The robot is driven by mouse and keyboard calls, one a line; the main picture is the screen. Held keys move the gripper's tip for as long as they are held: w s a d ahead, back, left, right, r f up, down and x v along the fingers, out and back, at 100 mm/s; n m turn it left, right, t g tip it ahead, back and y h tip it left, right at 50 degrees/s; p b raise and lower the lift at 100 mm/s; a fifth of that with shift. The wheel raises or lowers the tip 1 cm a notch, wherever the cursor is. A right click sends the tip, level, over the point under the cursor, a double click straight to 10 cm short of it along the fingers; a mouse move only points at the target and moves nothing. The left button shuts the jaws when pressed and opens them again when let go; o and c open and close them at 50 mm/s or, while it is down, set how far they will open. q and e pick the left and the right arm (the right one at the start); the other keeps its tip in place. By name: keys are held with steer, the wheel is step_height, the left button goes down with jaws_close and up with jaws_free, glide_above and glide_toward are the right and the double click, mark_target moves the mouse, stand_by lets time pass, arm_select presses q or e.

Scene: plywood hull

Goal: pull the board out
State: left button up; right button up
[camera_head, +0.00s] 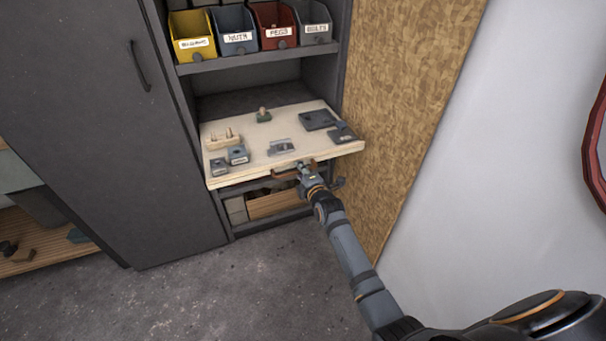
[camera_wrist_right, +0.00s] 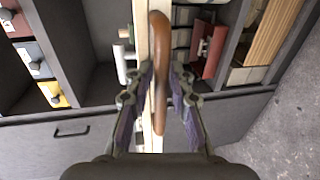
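The pale board (camera_head: 312,146) sticks out of the cabinet's opening, below the bin shelf. A brown handle (camera_head: 285,174) is on its front edge. My right gripper (camera_head: 304,171) is at the handle. In the right wrist view, the handle (camera_wrist_right: 161,60) lies between the two fingers of the gripper (camera_wrist_right: 155,78), with a visible gap on each side, so the gripper is open around it. The board's edge (camera_wrist_right: 140,30) runs behind the handle. My left gripper is not in view.
Small blocks (camera_head: 238,154), a peg block (camera_head: 222,139) and dark plates (camera_head: 318,119) lie on the board. Labelled bins (camera_head: 192,43) stand above. A chipboard panel (camera_head: 400,90) is close on the right. The floor in front (camera_head: 240,290) is clear.

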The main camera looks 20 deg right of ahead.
steer(key=v, duration=1.1)
steer(key=shift+s, duration=0.4)
